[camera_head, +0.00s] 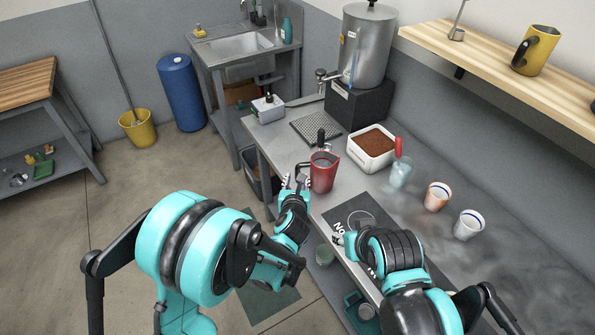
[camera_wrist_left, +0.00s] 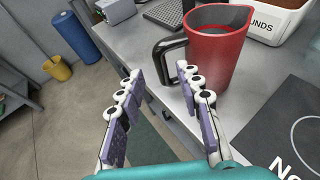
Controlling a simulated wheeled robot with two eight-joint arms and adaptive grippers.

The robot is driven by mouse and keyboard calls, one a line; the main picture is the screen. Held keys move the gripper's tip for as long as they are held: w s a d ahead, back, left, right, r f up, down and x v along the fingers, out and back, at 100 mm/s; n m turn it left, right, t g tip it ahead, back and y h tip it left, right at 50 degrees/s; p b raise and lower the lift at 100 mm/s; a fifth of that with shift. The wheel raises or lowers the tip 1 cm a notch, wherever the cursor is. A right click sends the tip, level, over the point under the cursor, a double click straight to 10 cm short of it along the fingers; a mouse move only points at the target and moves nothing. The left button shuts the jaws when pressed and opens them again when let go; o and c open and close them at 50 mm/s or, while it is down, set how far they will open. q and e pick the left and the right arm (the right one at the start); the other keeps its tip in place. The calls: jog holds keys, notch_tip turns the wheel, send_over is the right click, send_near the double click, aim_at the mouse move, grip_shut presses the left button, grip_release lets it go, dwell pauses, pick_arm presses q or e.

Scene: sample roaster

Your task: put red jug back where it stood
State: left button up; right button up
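The red jug (camera_head: 323,172) stands upright on the grey counter near its front edge. In the left wrist view the jug (camera_wrist_left: 220,50) has a black handle (camera_wrist_left: 163,62) turned toward my left gripper. My left gripper (camera_head: 299,181) is beside the jug on its handle side. In the wrist view the left gripper (camera_wrist_left: 160,72) has its fingers apart with nothing held; the handle shows between and beyond the fingertips. My right gripper (camera_head: 340,239) is over the front of a dark mat (camera_head: 340,214) with a circle outline; its fingers are too small to judge.
A white tub of brown grounds (camera_head: 355,158), a glass with a red-handled tool (camera_head: 400,172) and two cups (camera_head: 437,197) stand behind and right of the jug. A metal urn (camera_head: 366,50) and a drip grid (camera_head: 313,129) are further back. A yellow jug (camera_head: 536,52) sits on the wall shelf.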

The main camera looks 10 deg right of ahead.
pick_arm(q)
jog(key=v, duration=0.6)
jog(key=a+r+m+t+h, duration=0.2)
jog(key=a+r+m, duration=0.1)
jog(key=r+m, duration=0.6)
jog(key=a+r+m+t+h, duration=0.1)
jog(key=a+r+m+h, duration=0.1)
jog(key=r+m, duration=0.75)
jog(key=s+a+f+m+g+y, duration=0.3)
jog(key=s+a+m, duration=0.4)
jog(key=s+a, duration=0.3)
jog(key=s+a+f+m+g+y, duration=0.3)
jog(key=s+a+f+m+g, duration=0.3)
jog(key=s+a+f+m, duration=0.2)
jog(key=s+a, duration=0.2)
jog(key=shift+a+f+y+p, duration=0.2)
jog(key=shift+a+y+p, duration=0.1)
jog(key=shift+p, duration=0.1)
jog(key=shift+m, duration=0.25)
